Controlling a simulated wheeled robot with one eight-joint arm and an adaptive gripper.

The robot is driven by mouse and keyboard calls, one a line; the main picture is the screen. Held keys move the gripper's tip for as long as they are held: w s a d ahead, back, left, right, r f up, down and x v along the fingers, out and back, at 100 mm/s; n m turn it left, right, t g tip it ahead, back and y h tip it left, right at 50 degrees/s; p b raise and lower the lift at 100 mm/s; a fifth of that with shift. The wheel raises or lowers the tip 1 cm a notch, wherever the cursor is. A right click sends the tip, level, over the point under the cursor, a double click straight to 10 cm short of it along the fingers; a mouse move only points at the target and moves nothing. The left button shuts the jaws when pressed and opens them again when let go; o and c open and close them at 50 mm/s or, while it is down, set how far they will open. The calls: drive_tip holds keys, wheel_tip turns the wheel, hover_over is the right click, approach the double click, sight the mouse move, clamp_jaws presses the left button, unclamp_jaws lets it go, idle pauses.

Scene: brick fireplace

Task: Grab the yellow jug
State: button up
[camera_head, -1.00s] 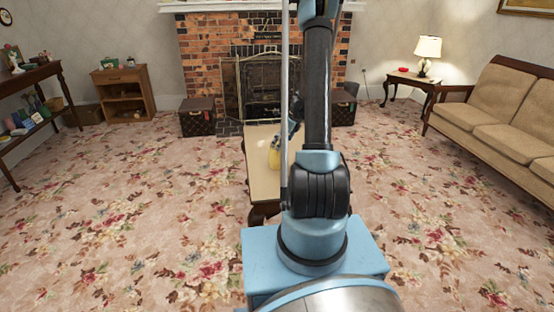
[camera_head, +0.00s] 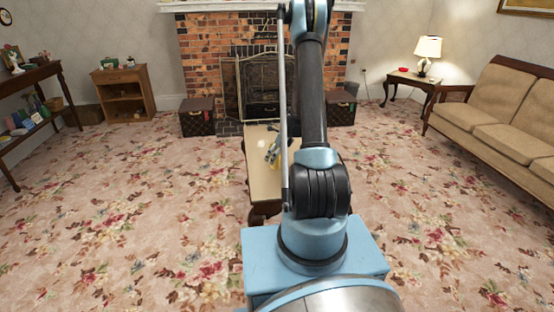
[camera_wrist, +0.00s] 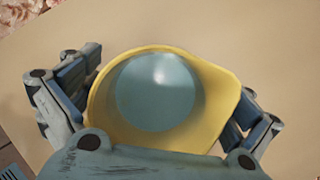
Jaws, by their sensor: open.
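The yellow jug (camera_wrist: 212,84) is seen from above in the wrist view, its round mouth and pouring lip facing the camera and its inside looking grey-blue. It stands on the pale table top (camera_wrist: 250,28). My gripper (camera_wrist: 165,100) is open, with one finger on the left of the jug and the other on its right near the lip. I cannot tell whether either finger touches it.
The table stands before the brick fireplace (camera_head: 220,45). Dark trunks (camera_head: 197,117) flank the hearth. A sofa (camera_head: 505,115) and a lamp table (camera_head: 410,80) are at the right. Carpet to the left of the table is clear.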

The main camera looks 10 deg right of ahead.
drive_tip(key=shift+f, duration=0.1)
drive_tip(key=c, duration=1.6)
